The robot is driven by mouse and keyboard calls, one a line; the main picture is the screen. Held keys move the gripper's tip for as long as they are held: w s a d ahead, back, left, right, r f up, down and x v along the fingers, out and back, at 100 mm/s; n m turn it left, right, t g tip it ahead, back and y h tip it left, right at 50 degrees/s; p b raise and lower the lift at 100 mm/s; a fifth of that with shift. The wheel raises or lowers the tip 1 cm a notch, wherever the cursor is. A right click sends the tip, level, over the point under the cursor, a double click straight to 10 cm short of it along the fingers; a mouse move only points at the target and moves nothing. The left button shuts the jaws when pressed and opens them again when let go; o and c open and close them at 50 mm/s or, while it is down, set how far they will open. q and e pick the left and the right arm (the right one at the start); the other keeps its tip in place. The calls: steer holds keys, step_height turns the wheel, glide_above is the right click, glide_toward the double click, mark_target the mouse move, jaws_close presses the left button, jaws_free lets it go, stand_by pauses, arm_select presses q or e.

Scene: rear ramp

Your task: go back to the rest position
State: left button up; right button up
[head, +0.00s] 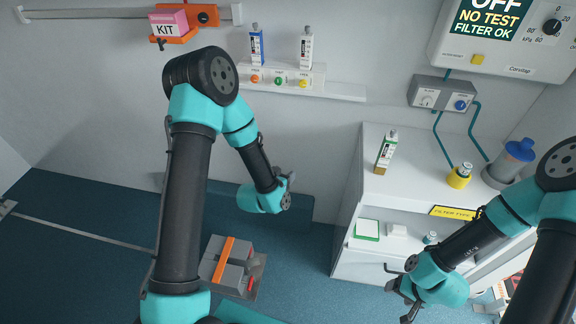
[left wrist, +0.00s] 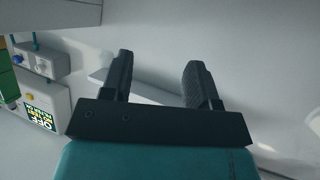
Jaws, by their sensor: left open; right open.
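My left gripper (head: 287,190) is raised in front of the back wall, left of the white cabinet, and touches nothing that I can see. In the left wrist view its two dark fingers (left wrist: 158,80) are apart with nothing between them. Beyond them is pale wall and a white ledge. My right gripper (head: 403,291) is low at the right, in front of the white cabinet's open shelf. Its fingers are spread and I see nothing held in them.
The white cabinet (head: 345,240) carries a small bottle (head: 386,152), a yellow container (head: 460,176) and a blue-topped jar (head: 517,160). A wall shelf (head: 345,92) holds two bottles. A pink kit box (head: 168,24) hangs upper left. A grey case (head: 216,262) with an orange strap lies on the floor.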

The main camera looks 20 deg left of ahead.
arm_select(q)
steer(key=s+f+n+g, duration=0.1)
steer(key=s+f+g, duration=0.3)
steer(key=s, duration=0.3)
steer(key=s+f+g+h, duration=0.1)
steer(key=s+f+g, duration=0.3)
steer(key=s, duration=0.4)
steer(key=s+f+n+g, duration=0.1)
steer(key=s+f+g, duration=0.3)
steer(key=s, duration=0.3)
steer(key=shift+s+d+f+n+g, duration=0.3)
steer(key=shift+d+g, duration=0.1)
